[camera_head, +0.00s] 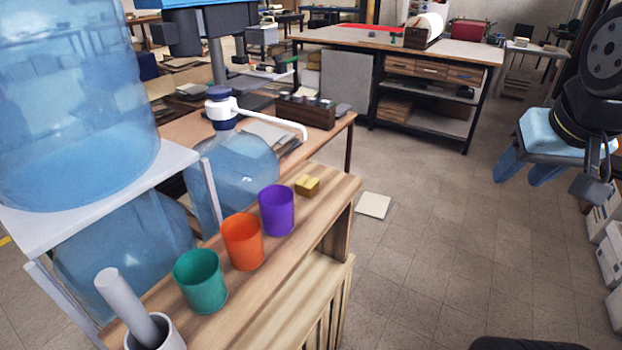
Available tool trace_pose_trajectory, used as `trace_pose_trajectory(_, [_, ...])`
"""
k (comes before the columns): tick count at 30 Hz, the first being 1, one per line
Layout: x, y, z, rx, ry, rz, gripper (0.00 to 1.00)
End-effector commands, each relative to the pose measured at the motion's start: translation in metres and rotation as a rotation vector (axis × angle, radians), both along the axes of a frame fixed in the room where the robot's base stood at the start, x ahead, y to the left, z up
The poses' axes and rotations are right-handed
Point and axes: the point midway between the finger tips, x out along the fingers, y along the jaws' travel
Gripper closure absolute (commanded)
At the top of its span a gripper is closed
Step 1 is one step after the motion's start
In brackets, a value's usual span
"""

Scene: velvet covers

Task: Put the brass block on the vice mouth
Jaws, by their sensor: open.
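The brass block (307,185), a small yellow-gold cube-like piece, sits on the wooden shelf top (325,205), just beyond the purple cup. My arm comes in at the right edge, and my gripper (590,188) hangs low there, in front of a blue-seated stool. It is open and empty, far to the right of the block. Its fingertips are small and dark, hard to make out. I cannot pick out a vice or its mouth with certainty; a grey and blue machine (205,35) stands at the upper left.
Purple (277,211), orange (242,242) and green (200,281) cups line the shelf top, with a mortar and pestle (130,305) nearest. Large water bottles (75,110) stand at left. A blue stool (545,133) is at right. The middle floor is mostly clear.

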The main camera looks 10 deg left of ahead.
Motion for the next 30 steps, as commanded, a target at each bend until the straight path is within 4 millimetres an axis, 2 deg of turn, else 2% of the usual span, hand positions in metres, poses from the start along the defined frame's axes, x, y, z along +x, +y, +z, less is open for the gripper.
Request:
trace_pose_trajectory(1, [0.001, 0.001, 0.001, 0.005, 0.001, -0.005, 0.48])
trace_pose_trajectory(5, [0.011, 0.003, 0.002, 0.057, 0.012, -0.057, 0.35])
trace_pose_trajectory(9, [0.033, 0.022, 0.004, 0.185, 0.044, -0.202, 0.22])
trace_pose_trajectory(11, [0.044, 0.035, 0.004, 0.255, 0.067, -0.287, 0.21])
trace_pose_trajectory(20, [0.097, 0.107, -0.002, 0.556, 0.219, -0.745, 0.21])
trace_pose_trajectory(30, [0.139, 0.206, -0.025, 0.78, 0.428, -1.318, 0.21])
